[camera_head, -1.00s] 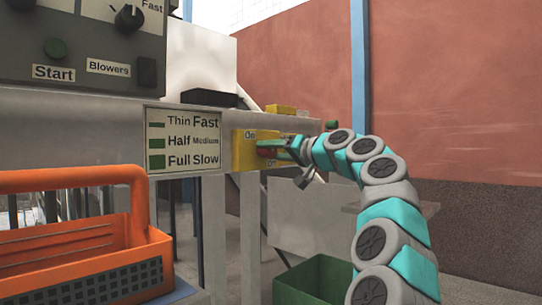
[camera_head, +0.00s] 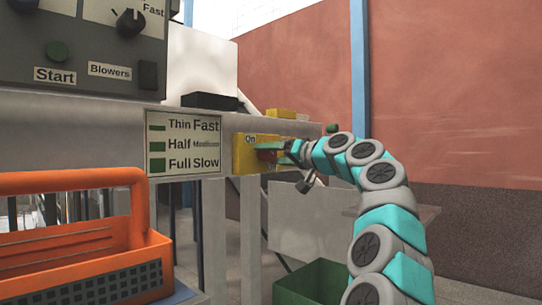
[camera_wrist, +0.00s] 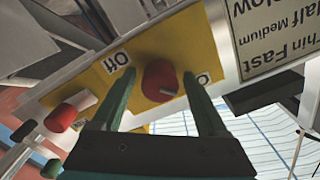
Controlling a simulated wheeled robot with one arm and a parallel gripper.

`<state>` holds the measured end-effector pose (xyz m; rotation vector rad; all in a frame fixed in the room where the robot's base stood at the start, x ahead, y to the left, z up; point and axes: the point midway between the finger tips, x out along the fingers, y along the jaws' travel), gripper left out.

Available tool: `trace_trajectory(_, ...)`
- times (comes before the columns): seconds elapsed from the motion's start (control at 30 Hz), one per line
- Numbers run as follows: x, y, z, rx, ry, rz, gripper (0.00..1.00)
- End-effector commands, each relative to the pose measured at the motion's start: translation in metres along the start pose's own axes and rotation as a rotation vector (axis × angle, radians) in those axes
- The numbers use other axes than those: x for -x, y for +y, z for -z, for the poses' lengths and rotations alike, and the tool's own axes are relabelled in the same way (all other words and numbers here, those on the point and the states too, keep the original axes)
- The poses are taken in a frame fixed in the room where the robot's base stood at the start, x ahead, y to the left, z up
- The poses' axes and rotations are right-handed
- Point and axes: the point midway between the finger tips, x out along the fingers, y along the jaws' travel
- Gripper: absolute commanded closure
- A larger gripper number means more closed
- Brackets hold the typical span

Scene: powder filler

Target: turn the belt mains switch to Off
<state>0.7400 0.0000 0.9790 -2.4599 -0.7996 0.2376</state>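The belt mains switch is a red round knob (camera_wrist: 160,81) on a yellow panel (camera_wrist: 195,38). In the wrist view the "Off" label (camera_wrist: 117,59) is left of the knob; the "On" label at right is partly hidden by a finger. A pale mark on the knob points right, towards the "On" side. My gripper (camera_wrist: 160,74) is open, with one green finger on each side of the knob and visible gaps. In the head view my gripper (camera_head: 270,151) is at the yellow panel (camera_head: 241,155), covering most of the knob.
A second red knob (camera_wrist: 66,115) on a yellow box is at left in the wrist view. The Thin/Half/Full sign (camera_head: 183,143) is left of the panel. An orange crate (camera_head: 85,180) stands in front at left. A green bin (camera_head: 312,287) is below.

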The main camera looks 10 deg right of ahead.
Motion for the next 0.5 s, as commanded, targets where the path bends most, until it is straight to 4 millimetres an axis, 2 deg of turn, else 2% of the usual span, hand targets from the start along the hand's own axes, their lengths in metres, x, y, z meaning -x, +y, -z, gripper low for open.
trace_trajectory(0.33,0.002,0.000,0.001,-0.001,0.001,0.000,0.19)
trace_trajectory(0.5,0.011,0.000,0.001,-0.003,0.002,0.002,0.19)
